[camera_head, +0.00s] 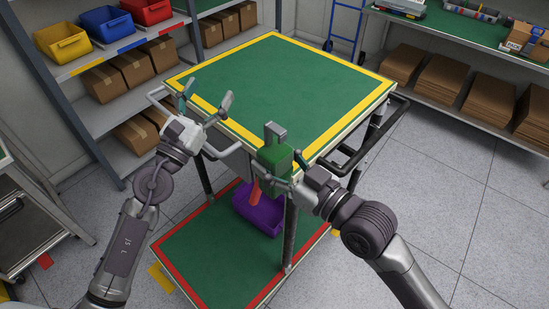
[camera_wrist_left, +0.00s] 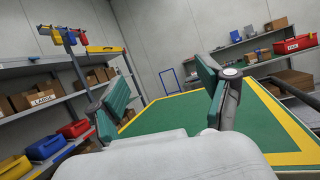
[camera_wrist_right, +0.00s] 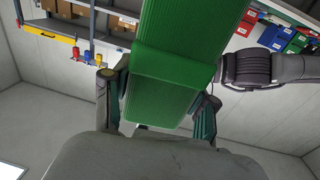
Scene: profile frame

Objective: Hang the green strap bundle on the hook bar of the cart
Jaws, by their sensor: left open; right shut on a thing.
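The green strap bundle (camera_head: 272,156) is in my right gripper (camera_head: 283,168), in front of the cart's near edge. In the right wrist view the bundle (camera_wrist_right: 178,65) is a thick green block with a band around it, between the two fingers. A grey piece shows above it and an orange-red piece below it in the head view. The cart (camera_head: 285,85) has a green top with a yellow border. I cannot make out the hook bar clearly; the bundle and arms cover part of the near side. My left gripper (camera_head: 207,93) is open and empty by the cart's left corner.
A purple bin (camera_head: 259,211) stands on the cart's red-bordered lower shelf (camera_head: 205,262). A black handle (camera_head: 362,152) sticks out at the cart's right. The cart top is clear, as is the floor at right.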

